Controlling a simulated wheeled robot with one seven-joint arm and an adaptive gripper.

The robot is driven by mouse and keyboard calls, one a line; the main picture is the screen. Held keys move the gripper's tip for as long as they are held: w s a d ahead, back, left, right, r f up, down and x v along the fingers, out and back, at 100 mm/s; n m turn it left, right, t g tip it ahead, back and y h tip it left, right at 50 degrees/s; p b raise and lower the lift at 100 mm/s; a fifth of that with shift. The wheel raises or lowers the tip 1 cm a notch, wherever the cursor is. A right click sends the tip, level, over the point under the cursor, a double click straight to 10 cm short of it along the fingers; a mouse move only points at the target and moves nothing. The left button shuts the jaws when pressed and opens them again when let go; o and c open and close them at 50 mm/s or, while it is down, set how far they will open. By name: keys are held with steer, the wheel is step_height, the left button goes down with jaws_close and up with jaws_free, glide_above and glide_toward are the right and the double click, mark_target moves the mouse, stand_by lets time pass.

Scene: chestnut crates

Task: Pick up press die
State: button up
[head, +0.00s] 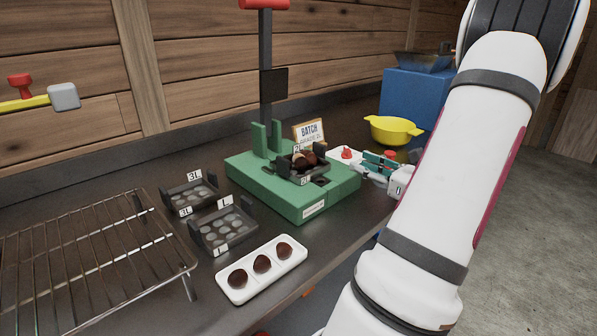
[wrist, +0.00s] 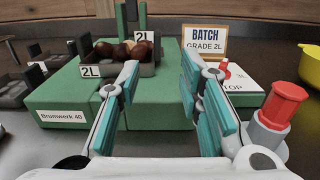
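Three dark, tray-like dies with white grade labels are in the head view. The 2L die (head: 287,168) sits on the green press base (head: 250,183) with brown chestnuts in it; it also shows in the wrist view (wrist: 147,70), ahead and left of my gripper. The 3L die (head: 178,200) and the L die (head: 207,243) stand on the counter left of the press, with round hollows and no chestnuts. My gripper (wrist: 160,75) is open and empty, its teal fingers apart, in front of the press. In the head view my gripper (head: 378,166) is at the press's right side.
A white tray (head: 273,281) with three chestnuts lies at the counter's front. A wire rack (head: 95,250) is at left. A BATCH GRADE 2L sign (wrist: 205,42), a STOP box (wrist: 232,78) and a red-topped object (wrist: 283,103) are near my gripper's right. A yellow bowl (head: 393,130) stands behind.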

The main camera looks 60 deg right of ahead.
steer(key=b, duration=0.1)
glide_toward(325, 148)
steer(key=x, duration=0.4)
steer(key=shift+w+d+f, duration=0.15)
steer(key=shift+w+d, duration=0.1)
steer(key=shift+b+x, duration=0.8)
steer(key=shift+x, duration=1.9)
steer(key=shift+a, duration=0.2)
steer(key=shift+c, duration=0.3)
jaws_close()
